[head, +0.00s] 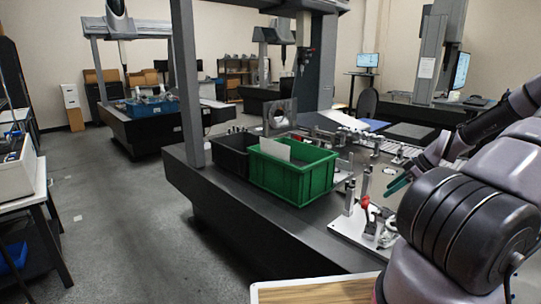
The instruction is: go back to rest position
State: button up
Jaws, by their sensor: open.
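My gripper (408,176) shows at the right of the head view, with teal fingertips. It is held above the dark machine table (285,232), over its right part. The fingers are seen small and from the side, and nothing shows between them. My own arm fills the right edge and hides part of the table behind it.
A green crate (290,183) holding a pale sheet and a black bin (232,160) stand on the table's left end. A fixture plate with clamps (368,226) lies near the front edge. A wooden board (315,292) is at the bottom.

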jog(key=s+a+r+m+g+h, duration=0.1)
jog(key=s+a+r+m+h, duration=0.25)
jog(key=a+r, duration=0.65)
jog(key=s+a+r+m+g+h, duration=0.1)
jog(key=s+a+r+m+h, duration=0.35)
jog(key=r, duration=0.95)
jog(key=s+a+r+m+t+y, duration=0.2)
jog(key=s+a+r+m, duration=0.1)
jog(key=s+a+r, duration=0.2)
jog(key=s+a+r+m+t+y, duration=0.1)
jog(key=s+a+r+m+t, duration=0.1)
jog(key=s+a+r, duration=0.4)
jog(key=s+m, duration=0.1)
jog(key=s, duration=0.3)
jog(key=shift+s+r+m+t+y, duration=0.2)
jog(key=shift+r+m+t+y, duration=0.1)
jog(key=shift+r+t+y, duration=0.1)
